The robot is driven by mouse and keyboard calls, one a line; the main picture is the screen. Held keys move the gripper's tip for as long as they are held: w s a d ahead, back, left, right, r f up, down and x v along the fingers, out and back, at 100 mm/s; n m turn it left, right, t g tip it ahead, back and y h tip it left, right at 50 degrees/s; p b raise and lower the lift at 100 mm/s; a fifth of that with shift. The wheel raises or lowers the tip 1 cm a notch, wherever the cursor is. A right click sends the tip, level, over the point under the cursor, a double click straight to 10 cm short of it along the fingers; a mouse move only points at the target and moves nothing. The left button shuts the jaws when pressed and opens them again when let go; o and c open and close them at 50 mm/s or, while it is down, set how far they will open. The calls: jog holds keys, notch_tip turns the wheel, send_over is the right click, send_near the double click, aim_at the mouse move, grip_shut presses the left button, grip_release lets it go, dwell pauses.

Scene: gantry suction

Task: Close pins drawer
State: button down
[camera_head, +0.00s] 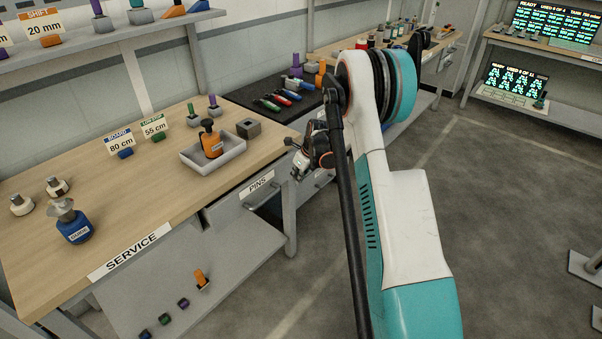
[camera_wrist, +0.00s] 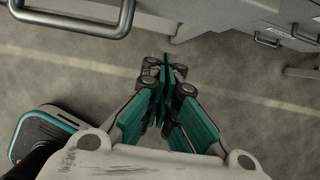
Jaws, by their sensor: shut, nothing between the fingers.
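The pins drawer (camera_head: 229,209) is grey and sits under the front edge of the wooden service bench, below a white PINS label (camera_head: 258,185). Its bar handle (camera_head: 264,198) shows at the front. How far the drawer stands out from the bench is hard to tell. My gripper (camera_head: 297,172) is just right of the drawer, beyond the bench corner, partly hidden by my arm. In the wrist view my gripper (camera_wrist: 165,88) is shut and empty above the floor. A large bar handle (camera_wrist: 75,27) lies at the upper left there, apart from the fingers; it looks like the pins drawer's.
The bench top (camera_head: 100,205) holds a tray (camera_head: 213,157) with an orange bottle and a blue bottle (camera_head: 73,224). A lower shelf (camera_head: 190,270) lies beneath. Another labelled drawer (camera_wrist: 282,30) is at the wrist view's upper right. Open floor (camera_head: 480,210) lies right of my arm.

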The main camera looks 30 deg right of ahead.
aim_at(279, 169)
jog(key=shift+w+a+f+b, duration=0.3)
jog(key=shift+w+f, duration=0.05)
jog(key=shift+w, duration=0.4)
jog(key=shift+w+a+f+b, duration=0.25)
jog(key=shift+w+f+b, duration=0.15)
jog(key=shift+w, duration=0.4)
jog(key=shift+w+a+f+b, duration=0.25)
jog(key=shift+w+a+f, duration=0.1)
jog(key=shift+w, duration=0.4)
jog(key=w, duration=0.1)
jog(key=w+a, duration=0.1)
jog(key=w, duration=0.2)
jog(key=shift+w+a, duration=0.3)
